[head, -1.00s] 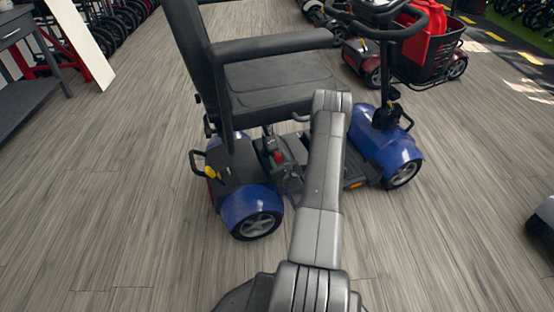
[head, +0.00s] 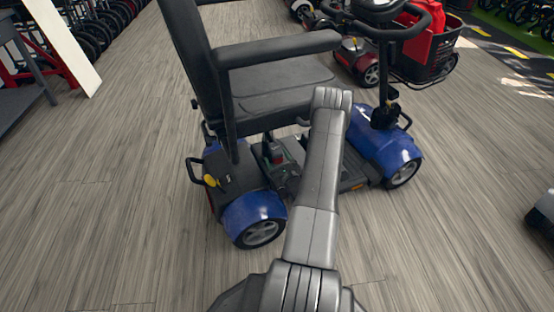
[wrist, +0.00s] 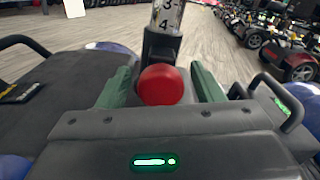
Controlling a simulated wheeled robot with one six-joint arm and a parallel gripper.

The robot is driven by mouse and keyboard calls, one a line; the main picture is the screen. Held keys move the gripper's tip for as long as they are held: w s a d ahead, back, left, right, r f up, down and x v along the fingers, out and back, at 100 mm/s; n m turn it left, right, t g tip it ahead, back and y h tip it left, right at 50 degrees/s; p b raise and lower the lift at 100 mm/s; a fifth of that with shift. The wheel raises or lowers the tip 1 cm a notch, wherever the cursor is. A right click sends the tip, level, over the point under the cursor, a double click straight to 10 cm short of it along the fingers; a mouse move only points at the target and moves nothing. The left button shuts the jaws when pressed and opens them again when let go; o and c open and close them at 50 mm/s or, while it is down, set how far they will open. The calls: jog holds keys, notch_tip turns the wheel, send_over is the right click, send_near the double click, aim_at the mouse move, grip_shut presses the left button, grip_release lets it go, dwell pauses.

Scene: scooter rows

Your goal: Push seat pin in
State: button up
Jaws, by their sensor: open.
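The seat pin shows as a round red knob (wrist: 161,85) in the wrist view. It sits in front of a dark upright bracket below a pale seat post (wrist: 168,17) with the numbers 3 and 4. My gripper (wrist: 161,70) is open, with one green finger on each side of the knob. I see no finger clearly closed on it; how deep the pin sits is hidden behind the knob. In the head view the blue scooter (head: 256,212) stands with its black seat (head: 275,85) above a small red spot, the knob (head: 279,158).
A black handle loop (wrist: 25,45) rises at the left in the wrist view, and another loop (wrist: 285,95) stands at the right. A yellow lever (head: 211,181) is on the scooter's rear. A red scooter with a basket (head: 425,50) stands behind. The near floor is clear.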

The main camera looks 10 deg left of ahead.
jog(key=shift+s+d, duration=0.1)
jog(key=p+v, duration=0.3)
jog(key=v, duration=1)
jog(key=shift+s, duration=0.25)
jog(key=shift+w, duration=0.1)
jog(key=b+x, duration=0.3)
jog(key=x, duration=1)
jog(key=shift+w, duration=0.25)
jog(key=shift+s, duration=0.2)
jog(key=shift+d, duration=0.25)
